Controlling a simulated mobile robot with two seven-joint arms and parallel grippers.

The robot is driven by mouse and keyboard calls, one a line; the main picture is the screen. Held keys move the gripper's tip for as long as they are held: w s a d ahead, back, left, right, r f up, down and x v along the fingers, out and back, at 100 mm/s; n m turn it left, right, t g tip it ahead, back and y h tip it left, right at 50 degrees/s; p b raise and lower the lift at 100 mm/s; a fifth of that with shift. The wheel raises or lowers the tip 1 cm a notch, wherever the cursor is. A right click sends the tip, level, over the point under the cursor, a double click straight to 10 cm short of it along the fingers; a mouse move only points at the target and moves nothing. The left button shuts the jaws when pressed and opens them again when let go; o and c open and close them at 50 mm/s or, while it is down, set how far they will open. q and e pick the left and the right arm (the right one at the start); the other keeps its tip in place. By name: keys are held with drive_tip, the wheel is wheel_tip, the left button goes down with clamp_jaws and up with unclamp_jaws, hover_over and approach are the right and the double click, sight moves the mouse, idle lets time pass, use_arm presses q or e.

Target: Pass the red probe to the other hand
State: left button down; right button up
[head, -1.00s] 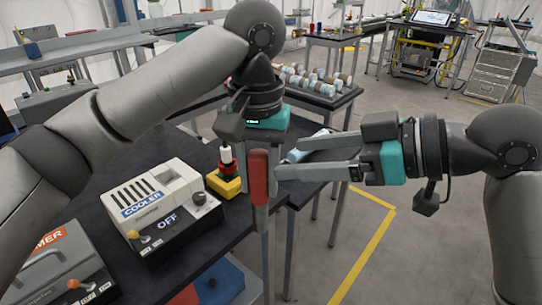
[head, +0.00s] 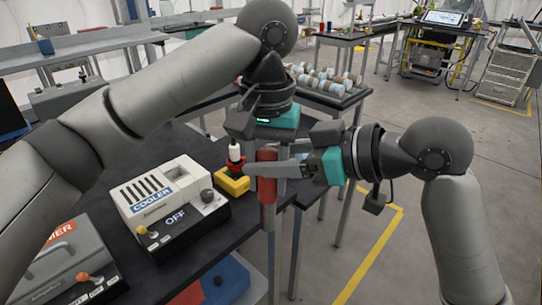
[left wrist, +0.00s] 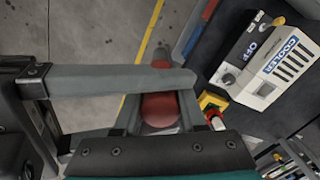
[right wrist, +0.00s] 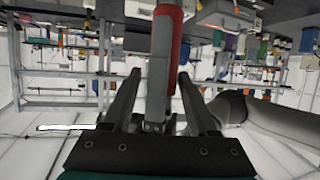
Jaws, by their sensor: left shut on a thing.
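The red probe (head: 267,205) hangs upright below my left gripper (head: 264,140). In the left wrist view the probe (left wrist: 160,108) sits between the two left fingers, which are shut on it. My right gripper (head: 275,170) comes in from the right, with a finger crossing in front of the probe in the head view. In the right wrist view its fingers (right wrist: 160,80) stand apart, with a grey bar and the red probe (right wrist: 177,45) between them. Gaps show on both sides, so it is open. Part of the probe is hidden behind the right finger.
A cooler box (head: 165,195) and a grey heater-like box (head: 60,265) stand on the black table. A yellow block (head: 232,183) with a red and white piece on it is close left of the grippers. A table with several cylinders (head: 325,85) is behind.

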drive_tip(key=shift+w+d, duration=0.1)
clamp_jaws()
unclamp_jaws()
drive_tip(key=o, duration=0.3)
